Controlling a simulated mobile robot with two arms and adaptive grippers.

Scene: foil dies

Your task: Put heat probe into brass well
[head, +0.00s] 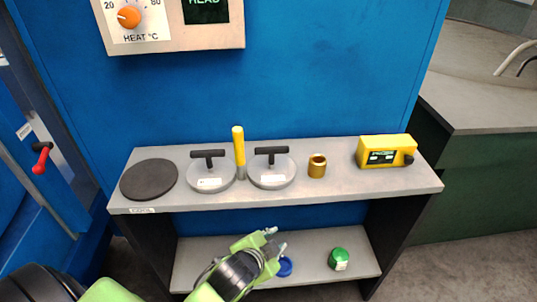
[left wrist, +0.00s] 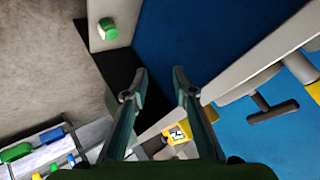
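The heat probe (head: 238,145), a rod with a yellow handle and grey lower end, stands upright on the top shelf between two round grey dies. The brass well (head: 317,166) is a short open cylinder to its right, standing apart from it. My left gripper (head: 274,240) is in front of the shelf's front edge, below and apart from both. In the left wrist view its fingers (left wrist: 158,85) are spread with nothing between them. A yellow piece (left wrist: 315,92) at that view's right edge may be the probe; it is cut off. My right gripper is not seen.
Two dies (head: 212,180) (head: 272,180) with black T-handles and a dark round plate (head: 149,180) share the top shelf (head: 340,186). A yellow meter box (head: 384,151) stands right. Below are a green-capped item (head: 339,259) and a blue item (head: 285,267).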

